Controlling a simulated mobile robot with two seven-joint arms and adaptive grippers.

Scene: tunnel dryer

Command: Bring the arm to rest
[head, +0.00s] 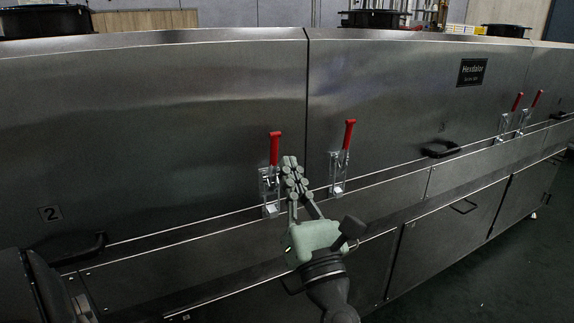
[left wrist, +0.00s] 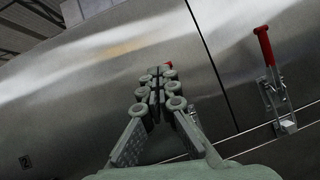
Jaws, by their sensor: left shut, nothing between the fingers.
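My left gripper (head: 290,165) is shut and empty, its fingers pressed together and pointing up and away toward the steel dryer wall. In the head view it stands just right of a toggle clamp with an upright red handle (head: 274,148); I cannot tell whether they touch. In the left wrist view the shut fingers (left wrist: 156,80) hide most of that clamp, and only its red tip (left wrist: 169,64) shows past them. A second red-handled clamp (head: 348,136), handle up, is to the right, and it also shows in the left wrist view (left wrist: 265,45). My right gripper is out of view.
The long steel dryer (head: 150,120) fills the view. It has a black handle (head: 440,149), another black handle (head: 85,250) at the lower left and two more red clamps (head: 517,103) at the far right. Open dark floor (head: 490,275) lies at the lower right.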

